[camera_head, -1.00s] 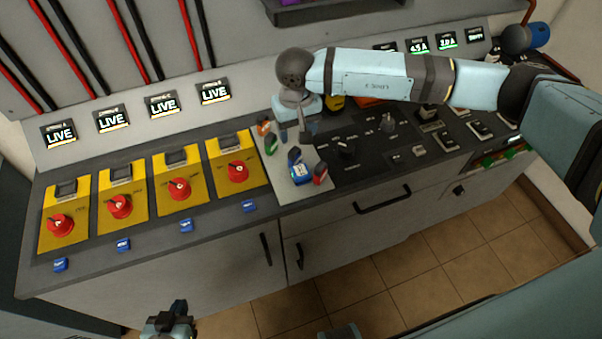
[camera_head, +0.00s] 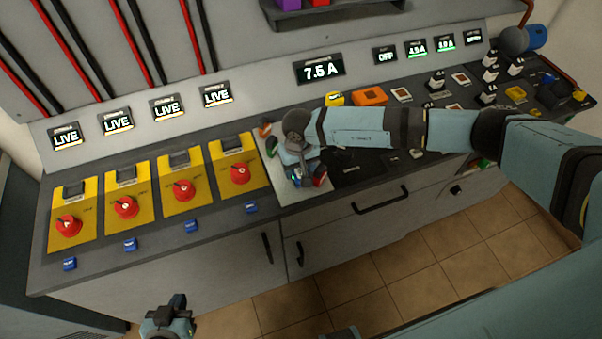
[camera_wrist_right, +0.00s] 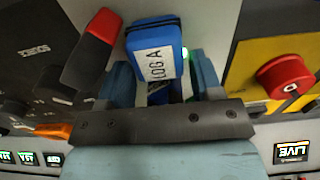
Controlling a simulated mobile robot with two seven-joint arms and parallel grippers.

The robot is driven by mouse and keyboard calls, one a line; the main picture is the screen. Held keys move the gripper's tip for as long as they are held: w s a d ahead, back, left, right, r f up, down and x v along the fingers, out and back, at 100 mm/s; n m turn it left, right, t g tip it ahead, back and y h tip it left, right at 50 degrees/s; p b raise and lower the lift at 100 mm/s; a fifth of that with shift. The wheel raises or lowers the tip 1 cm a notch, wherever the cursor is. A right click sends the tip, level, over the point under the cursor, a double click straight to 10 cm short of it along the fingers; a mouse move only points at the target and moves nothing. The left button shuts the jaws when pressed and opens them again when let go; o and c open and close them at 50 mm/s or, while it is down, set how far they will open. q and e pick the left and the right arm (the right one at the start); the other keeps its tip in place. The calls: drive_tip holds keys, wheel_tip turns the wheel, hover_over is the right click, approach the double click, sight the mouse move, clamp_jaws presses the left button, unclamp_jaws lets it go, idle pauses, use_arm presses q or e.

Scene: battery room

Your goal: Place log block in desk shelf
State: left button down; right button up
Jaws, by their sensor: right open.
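The log block (camera_wrist_right: 155,60) is blue with a white label reading "LOG A" in the right wrist view. It stands between the two blue-grey fingers of my right gripper (camera_wrist_right: 165,82), which are apart. In the head view the right gripper (camera_head: 303,178) is low over the light panel (camera_head: 310,193), and its wrist hides most of the block there. My left gripper (camera_head: 172,310) hangs at the bottom edge, away from the desk; its jaw state is unclear. A dark shelf (camera_head: 345,20) with purple and red items is at the top, partly cut off.
Yellow switch plates with red knobs (camera_head: 184,190) line the desk to the left. A dark control panel (camera_head: 360,165) is to the right. Tile floor (camera_head: 440,240) is clear in front.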

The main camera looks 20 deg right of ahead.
drive_tip(key=c, duration=0.8)
wheel_tip(320, 180, up, 19)
drive_tip(key=b, duration=0.4)
drive_tip(key=s+d+r+p, duration=0.1)
drive_tip(key=d+r, duration=0.1)
drive_tip(key=s+d+r+p, duration=0.1)
drive_tip(key=d+r+p, duration=0.1)
drive_tip(key=d, duration=0.1)
drive_tip(key=s+d+r+p, duration=0.1)
drive_tip(key=d+r, duration=0.1)
drive_tip(key=r, duration=0.1)
drive_tip(key=shift+s+d+p, duration=0.3)
drive_tip(key=shift+s, duration=0.1)
drive_tip(key=shift+w, duration=0.1)
